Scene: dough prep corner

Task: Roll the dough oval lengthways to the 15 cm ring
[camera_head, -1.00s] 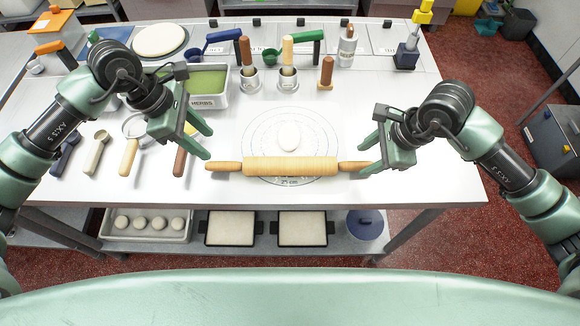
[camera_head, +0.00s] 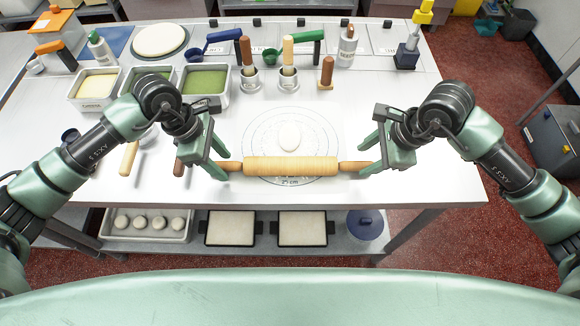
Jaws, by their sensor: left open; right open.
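The white dough oval (camera_head: 289,137) lies on the ringed mat (camera_head: 252,128) in the middle of the table. The wooden rolling pin (camera_head: 290,167) lies crosswise on the near part of the mat, just in front of the dough and apart from it. My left gripper (camera_head: 222,168) is open at the pin's left handle. My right gripper (camera_head: 366,168) is open at the pin's right handle. I cannot tell whether the fingers touch the handles. The 15 cm ring is one of the thin circles printed around the dough.
Open tubs, one with green herbs (camera_head: 204,82), stand at the back left. Tools with upright handles stand in metal cups (camera_head: 289,80) behind the mat. A wooden-handled tool (camera_head: 129,158) lies near my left arm. The table right of the mat is clear.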

